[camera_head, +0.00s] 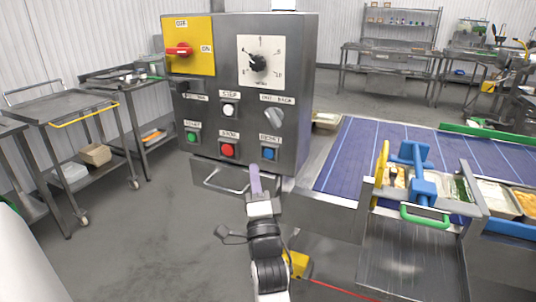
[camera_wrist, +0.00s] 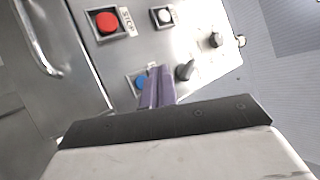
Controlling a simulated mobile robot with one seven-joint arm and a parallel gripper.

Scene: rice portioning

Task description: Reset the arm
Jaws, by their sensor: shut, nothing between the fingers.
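My gripper (camera_head: 255,180) has slim purple fingers, shut and empty, pointing up in front of the lower edge of a grey metal control panel (camera_head: 215,115). In the wrist view the purple fingers (camera_wrist: 158,85) are together and partly overlap a blue button (camera_wrist: 140,82). I cannot tell from this whether they touch it. My arm rises from the bottom middle of the head view, below the panel.
The panel has a red switch (camera_head: 179,51) on a yellow plate, a dial (camera_head: 259,62), and a red button (camera_head: 228,150). A blue conveyor (camera_head: 360,155) with food trays lies right. Metal carts (camera_head: 75,105) stand left. Grey floor is open at lower left.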

